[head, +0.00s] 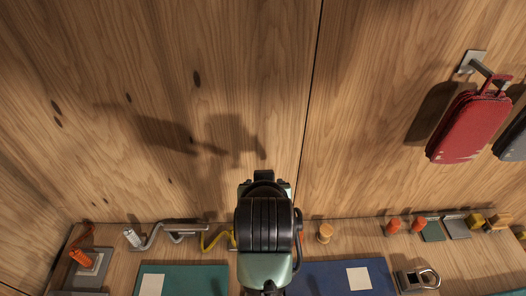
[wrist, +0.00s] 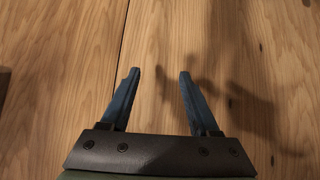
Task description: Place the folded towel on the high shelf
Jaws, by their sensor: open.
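My gripper (wrist: 160,76) is open in the wrist view, with two blue-grey fingers apart and nothing between them. It faces bare wooden boards. In the head view my arm stands in the lower middle and hides the gripper's fingers. I cannot make out a folded towel or a high shelf in either view.
A red case (head: 466,126) hangs from a metal hook (head: 474,64) on the wooden wall (head: 230,60). Below are a flat teal item (head: 205,280), a flat blue item (head: 325,279), a bent metal crank (head: 150,238) and a metal shackle (head: 428,278). The wall's middle is clear.

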